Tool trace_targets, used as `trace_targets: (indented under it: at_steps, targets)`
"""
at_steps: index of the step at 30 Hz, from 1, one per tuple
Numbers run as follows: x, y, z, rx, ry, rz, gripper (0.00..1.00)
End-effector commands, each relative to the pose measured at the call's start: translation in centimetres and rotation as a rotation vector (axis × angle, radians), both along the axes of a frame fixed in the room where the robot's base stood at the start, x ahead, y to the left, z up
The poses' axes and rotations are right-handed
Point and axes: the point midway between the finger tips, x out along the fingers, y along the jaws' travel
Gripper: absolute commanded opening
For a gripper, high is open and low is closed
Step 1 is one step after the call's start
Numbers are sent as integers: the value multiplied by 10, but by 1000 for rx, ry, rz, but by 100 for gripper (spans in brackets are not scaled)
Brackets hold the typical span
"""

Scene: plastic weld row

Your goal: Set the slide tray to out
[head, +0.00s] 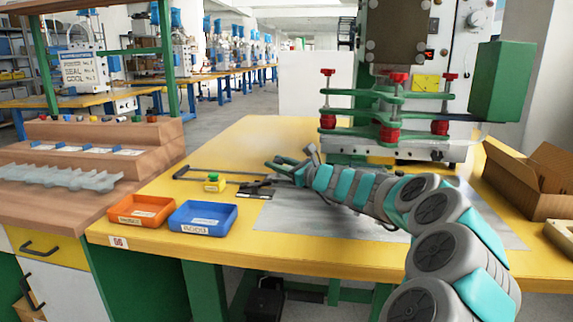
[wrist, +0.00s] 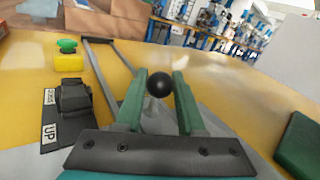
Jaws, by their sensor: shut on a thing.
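My gripper (head: 286,165) reaches low over the yellow table, left of the press. In the wrist view its two green fingers (wrist: 158,85) are closed on a black ball knob (wrist: 158,82), which sits between their tips. A dark rail frame (head: 213,168) lies on the table beside the gripper. Its bars (wrist: 100,72) also show left of the fingers in the wrist view. How far the tray is in or out cannot be told.
A yellow box with a green button (head: 213,184) and a black switch marked UP (wrist: 72,98) stand left of the gripper. An orange bin (head: 141,209) and a blue bin (head: 203,217) are at the front left. The press (head: 390,110) stands behind, a cardboard box (head: 530,180) right.

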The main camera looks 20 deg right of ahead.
Motion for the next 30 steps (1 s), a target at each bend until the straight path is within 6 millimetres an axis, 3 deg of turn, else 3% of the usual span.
trace_targets:
  at_steps: [4, 14, 15, 22, 30]
  targets:
    - [6, 11, 0, 1, 0, 2, 0]
    - [7, 11, 0, 1, 0, 0, 0]
    - [7, 11, 0, 1, 1, 0, 42]
    - [7, 11, 0, 1, 0, 0, 67]
    - [6, 10, 0, 1, 0, 0, 67]
